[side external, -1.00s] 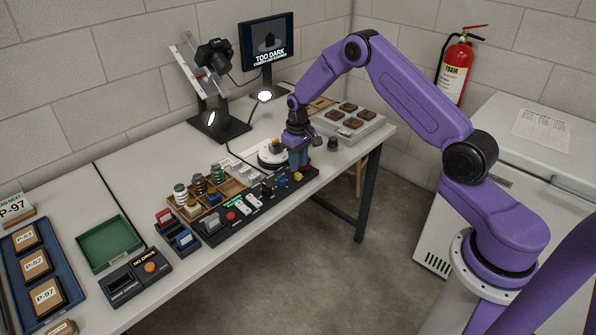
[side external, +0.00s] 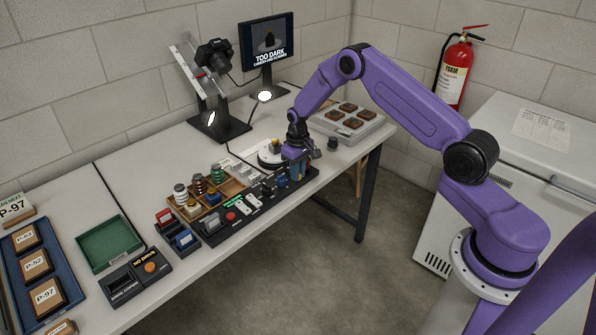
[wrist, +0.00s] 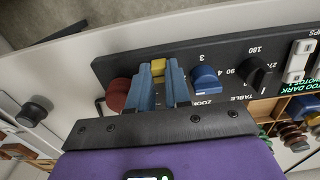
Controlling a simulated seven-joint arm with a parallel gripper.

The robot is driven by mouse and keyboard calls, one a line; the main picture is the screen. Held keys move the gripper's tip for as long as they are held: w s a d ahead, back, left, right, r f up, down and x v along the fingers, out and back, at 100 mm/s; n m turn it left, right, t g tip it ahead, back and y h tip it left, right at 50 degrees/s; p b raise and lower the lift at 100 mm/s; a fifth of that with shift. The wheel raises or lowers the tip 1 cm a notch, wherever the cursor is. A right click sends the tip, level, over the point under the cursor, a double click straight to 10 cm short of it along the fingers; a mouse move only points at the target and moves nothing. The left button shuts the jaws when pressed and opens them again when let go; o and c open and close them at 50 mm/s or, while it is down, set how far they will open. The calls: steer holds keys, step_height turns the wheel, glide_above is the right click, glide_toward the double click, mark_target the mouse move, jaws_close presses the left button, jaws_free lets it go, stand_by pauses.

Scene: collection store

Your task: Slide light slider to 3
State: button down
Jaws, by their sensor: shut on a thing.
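The black control panel (side external: 225,233) lies along the table's front edge. In the wrist view, a yellow slider knob (wrist: 158,68) sits between the tips of my gripper's (wrist: 160,78) blue fingers, which are shut on it. The fingers hide most of its track and scale. A "3" shows to the right, beside the blue zoom knob (wrist: 206,80). In the side view, my gripper (side external: 297,176) is down at the panel's right end and hides the yellow knob. The monitor (side external: 267,45) reads "TOO DARK".
A dark red round thing (wrist: 117,95) is close to the left finger. A black dial (wrist: 259,76) lies right of the zoom knob. The turntable (side external: 269,158) is just behind my gripper. A grey tray with brown blocks (side external: 347,123) stands at the back right.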

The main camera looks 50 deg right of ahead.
mark_target(288, 174)
steer(key=shift+w, duration=2.15)
steer(key=c, duration=1.3)
jaws_free()
step_height(288, 174, up, 18)
steer(key=shift+f, duration=0.25)
